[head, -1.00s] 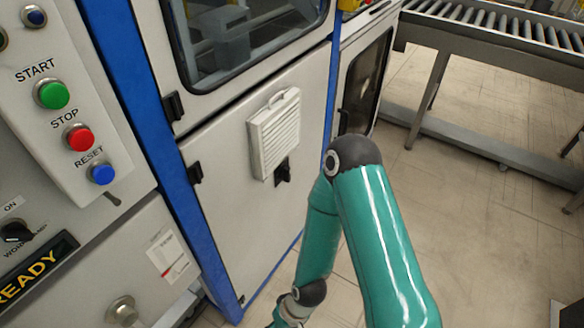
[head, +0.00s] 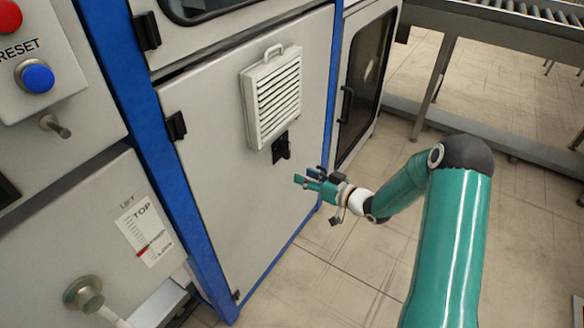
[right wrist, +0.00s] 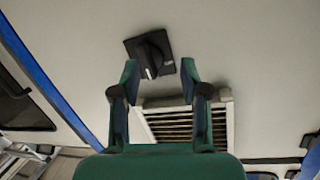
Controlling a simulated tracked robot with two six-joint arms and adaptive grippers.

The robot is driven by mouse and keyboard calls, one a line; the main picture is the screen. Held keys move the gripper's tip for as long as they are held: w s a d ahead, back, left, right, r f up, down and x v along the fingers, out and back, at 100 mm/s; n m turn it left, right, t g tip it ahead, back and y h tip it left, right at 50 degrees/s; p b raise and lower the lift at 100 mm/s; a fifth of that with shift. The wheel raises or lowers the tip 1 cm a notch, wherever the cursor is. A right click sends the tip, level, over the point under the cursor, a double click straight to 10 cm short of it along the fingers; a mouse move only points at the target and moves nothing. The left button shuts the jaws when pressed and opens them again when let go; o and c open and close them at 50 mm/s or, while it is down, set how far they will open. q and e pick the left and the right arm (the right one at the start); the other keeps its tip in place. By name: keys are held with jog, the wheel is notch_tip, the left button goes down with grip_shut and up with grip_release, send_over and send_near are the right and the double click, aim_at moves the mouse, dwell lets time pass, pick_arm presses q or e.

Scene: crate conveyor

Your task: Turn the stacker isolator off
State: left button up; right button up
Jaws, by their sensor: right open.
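The stacker isolator is a small black rotary switch (head: 281,148) on the grey cabinet door, just below the louvred vent. The right wrist view shows its square black plate and knob (right wrist: 150,56), with a pale mark at one end of the knob. My right gripper (head: 308,179) is open and empty, below and to the right of the switch in the head view. In the right wrist view its two fingers (right wrist: 160,66) are spread, with the switch beyond their tips. I see no contact. My left gripper is not in view.
The louvred vent (head: 272,95) with a handle sticks out above the switch. A blue cabinet post (head: 165,160) and a panel with a blue RESET button (head: 37,77) stand at left. A dark-windowed door (head: 362,85) is at right.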

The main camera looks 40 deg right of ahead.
jog(key=s+d+r+n+t+y+b, duration=0.1)
jog(key=s+d+r+n+y+b, duration=0.3)
jog(key=d, duration=0.4)
pick_arm(q)
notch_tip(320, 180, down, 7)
jog(key=shift+b, duration=0.4)
pick_arm(e)
send_near(289, 146)
jog(key=shift+n+h, duration=0.4)
jog(key=x, duration=0.9)
jog(key=shift+a+r, duration=0.1)
jog(key=shift+r, duration=0.05)
grip_shut()
